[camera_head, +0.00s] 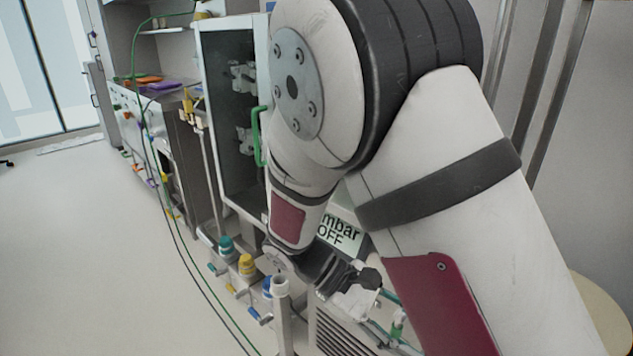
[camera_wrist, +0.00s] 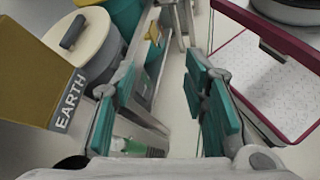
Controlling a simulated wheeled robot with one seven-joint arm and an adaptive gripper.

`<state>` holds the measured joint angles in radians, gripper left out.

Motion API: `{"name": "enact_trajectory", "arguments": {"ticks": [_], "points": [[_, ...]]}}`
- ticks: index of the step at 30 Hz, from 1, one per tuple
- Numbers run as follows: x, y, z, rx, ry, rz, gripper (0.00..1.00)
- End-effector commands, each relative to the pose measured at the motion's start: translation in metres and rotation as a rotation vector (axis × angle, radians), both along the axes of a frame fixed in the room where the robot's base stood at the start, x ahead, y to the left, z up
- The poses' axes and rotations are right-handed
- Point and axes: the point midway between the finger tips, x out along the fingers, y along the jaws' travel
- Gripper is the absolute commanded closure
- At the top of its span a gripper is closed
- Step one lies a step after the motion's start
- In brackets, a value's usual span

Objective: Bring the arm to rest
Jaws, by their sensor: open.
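My arm fills the middle and right of the head view, bent at a large joint, with its forearm hanging down. My gripper (camera_head: 352,288) shows low in the head view, partly hidden by my own arm, in front of lab equipment. In the wrist view my gripper (camera_wrist: 172,78) has its two teal-padded fingers spread apart. The gap between them is empty, with pale floor behind it.
A cabinet (camera_head: 231,110) with a green handle stands behind the arm. Teal, yellow and blue valves (camera_head: 247,264) sit below it. Open floor (camera_head: 90,250) lies left. The wrist view shows an EARTH panel (camera_wrist: 40,70) left and a dark-red-framed bin (camera_wrist: 262,75) right.

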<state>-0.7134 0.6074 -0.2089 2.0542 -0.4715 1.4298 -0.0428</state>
Motion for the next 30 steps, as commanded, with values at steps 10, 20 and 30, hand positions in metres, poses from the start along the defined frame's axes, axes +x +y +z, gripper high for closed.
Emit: {"name": "enact_trajectory", "arguments": {"ticks": [10,20,30], "points": [[-0.048,-0.032,0.072,0.283,-0.198,-0.274,0.60],[-0.106,-0.051,0.118,0.504,-0.423,-0.489,0.60],[-0.163,-0.053,0.137,0.672,-0.675,-0.656,0.60]]}}
